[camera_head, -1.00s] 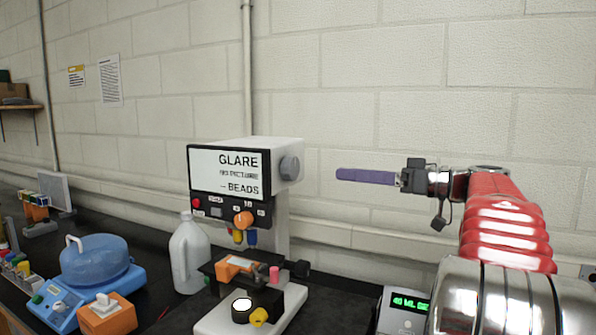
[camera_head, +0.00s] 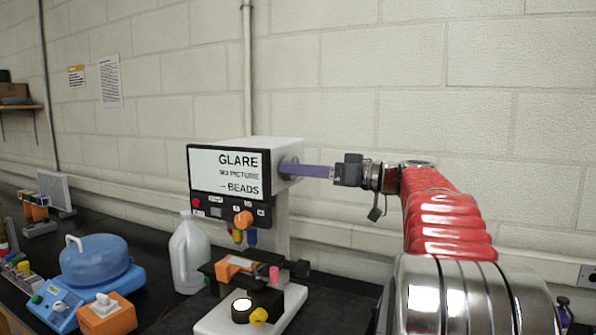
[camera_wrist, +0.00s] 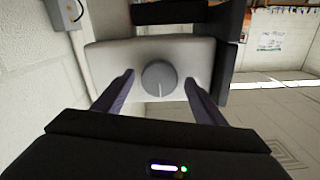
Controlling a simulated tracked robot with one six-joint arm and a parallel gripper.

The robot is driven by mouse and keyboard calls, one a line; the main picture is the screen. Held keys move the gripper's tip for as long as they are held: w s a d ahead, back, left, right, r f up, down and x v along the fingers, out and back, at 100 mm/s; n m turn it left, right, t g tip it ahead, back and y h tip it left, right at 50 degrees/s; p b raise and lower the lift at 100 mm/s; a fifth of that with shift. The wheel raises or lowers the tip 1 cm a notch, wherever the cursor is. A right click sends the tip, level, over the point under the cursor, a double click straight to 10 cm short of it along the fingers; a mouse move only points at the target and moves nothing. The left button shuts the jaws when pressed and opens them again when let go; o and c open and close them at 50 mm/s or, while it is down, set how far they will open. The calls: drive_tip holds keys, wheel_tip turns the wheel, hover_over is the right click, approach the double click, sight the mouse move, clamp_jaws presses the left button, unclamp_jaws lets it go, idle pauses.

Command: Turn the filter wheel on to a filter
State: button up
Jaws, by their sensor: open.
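A white microscope-like instrument (camera_head: 285,215) stands on the black bench, with a screen (camera_head: 224,174) reading "GLARE", "NO PICTURE" and "BEADS". A grey round knob sits on its right side face; the wrist view shows it face-on as a grey disc (camera_wrist: 160,78) with a pale line pointing downward. My gripper (camera_head: 292,167) is level with this knob, its purple fingers reaching the side face. In the wrist view my gripper (camera_wrist: 160,82) is open, one finger on each side of the knob, with gaps between. Whether the fingertips overlap the knob in depth is hard to tell.
A stage with an orange piece (camera_head: 237,268) and a base with yellow knob (camera_head: 258,316) lie below. A clear jug (camera_head: 188,255) stands left. The wall is behind.

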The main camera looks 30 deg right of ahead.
drive_tip(key=shift+w+a, duration=0.25)
drive_tip(key=shift+w, duration=0.1)
